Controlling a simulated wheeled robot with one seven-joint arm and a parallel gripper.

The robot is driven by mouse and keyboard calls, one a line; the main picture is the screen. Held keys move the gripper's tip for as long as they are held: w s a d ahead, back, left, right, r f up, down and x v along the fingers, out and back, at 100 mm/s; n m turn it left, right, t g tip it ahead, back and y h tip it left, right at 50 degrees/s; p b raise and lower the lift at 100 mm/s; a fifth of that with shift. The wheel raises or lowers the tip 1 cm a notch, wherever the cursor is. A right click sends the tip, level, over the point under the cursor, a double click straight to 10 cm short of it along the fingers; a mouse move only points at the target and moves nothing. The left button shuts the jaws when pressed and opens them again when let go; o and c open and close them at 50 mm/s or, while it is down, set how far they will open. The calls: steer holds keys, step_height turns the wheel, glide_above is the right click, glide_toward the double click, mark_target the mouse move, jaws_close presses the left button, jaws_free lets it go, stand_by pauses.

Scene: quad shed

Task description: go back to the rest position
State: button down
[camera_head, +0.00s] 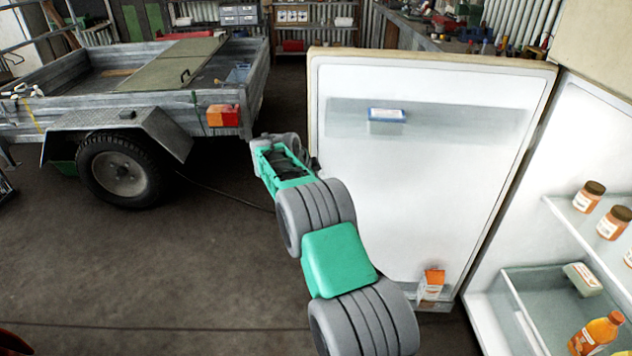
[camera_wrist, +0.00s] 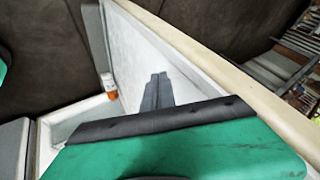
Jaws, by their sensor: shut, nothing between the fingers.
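My arm reaches forward from the bottom of the head view, with its far end just left of the open fridge door (camera_head: 430,200). In the wrist view my gripper (camera_wrist: 157,78) is shut, its two dark fingers together with nothing between them. The fingers lie in front of the door's white inner side, which also shows in the wrist view (camera_wrist: 130,50). I cannot tell whether they touch it. The fingertips are not clear in the head view.
A blue-and-white box (camera_head: 387,115) sits on the door's upper shelf and an orange-and-white carton (camera_head: 431,285) on its lower one. The fridge interior at right holds jars (camera_head: 589,197) and a bottle (camera_head: 597,333). A trailer (camera_head: 150,90) stands at left. Floor (camera_head: 180,270) is clear between.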

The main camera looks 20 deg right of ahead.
steer(key=s+a+r+n+y+p, duration=0.1)
steer(key=s+a+r+n+p, duration=0.45)
steer(key=r, duration=0.45)
steer(key=s+a+r+n+y+p, duration=0.2)
steer(key=s+a+r+n+p, duration=0.15)
steer(key=s+a+r, duration=0.45)
steer(key=s+a+r+n+y+p, duration=0.1)
steer(key=s+n, duration=0.3)
steer(key=s, duration=0.4)
steer(key=s+a+r+n+y+p, duration=0.1)
steer(key=s+a+n, duration=0.3)
steer(key=s, duration=0.5)
steer(key=s+a+r+n+y+p, duration=0.1)
steer(key=s+a+n+p, duration=0.2)
steer(key=s, duration=0.5)
steer(key=shift+s+n+g+y, duration=0.3)
steer(key=shift+n, duration=0.2)
